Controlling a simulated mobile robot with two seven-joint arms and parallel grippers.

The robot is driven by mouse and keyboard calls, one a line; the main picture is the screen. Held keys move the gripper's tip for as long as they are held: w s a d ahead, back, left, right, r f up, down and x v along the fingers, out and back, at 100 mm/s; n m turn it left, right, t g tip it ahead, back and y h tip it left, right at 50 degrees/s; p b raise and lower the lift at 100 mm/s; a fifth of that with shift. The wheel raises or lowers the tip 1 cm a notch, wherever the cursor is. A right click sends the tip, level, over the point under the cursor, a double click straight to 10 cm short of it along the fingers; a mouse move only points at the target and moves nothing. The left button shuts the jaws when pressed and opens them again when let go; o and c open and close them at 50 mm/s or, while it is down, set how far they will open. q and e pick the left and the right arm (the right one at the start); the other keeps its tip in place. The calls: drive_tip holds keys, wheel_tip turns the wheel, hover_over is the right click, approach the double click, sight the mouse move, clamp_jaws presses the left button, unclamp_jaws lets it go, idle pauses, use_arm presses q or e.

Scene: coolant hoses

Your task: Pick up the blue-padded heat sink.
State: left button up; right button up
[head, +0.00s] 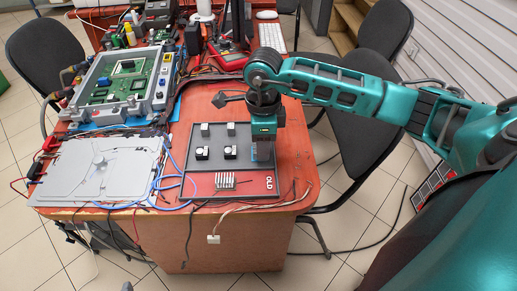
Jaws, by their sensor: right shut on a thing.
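My right gripper (263,140) points down over the right side of a dark grey tray (212,170). It is shut on a small blue-tinted piece (262,153), which looks like the blue-padded heat sink. The fingers hide most of it, and I cannot tell whether it touches the tray. My left gripper is not in view.
A grey cover plate (100,170) and blue cable lie left. An open housing with a green circuit board (122,82) is behind. Loose wires hang over the front edge.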

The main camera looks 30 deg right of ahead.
wheel_tip(320, 180, up, 20)
drive_tip(key=p, duration=0.3)
idle(0.3)
drive_tip(key=shift+f, duration=0.1)
idle(0.4)
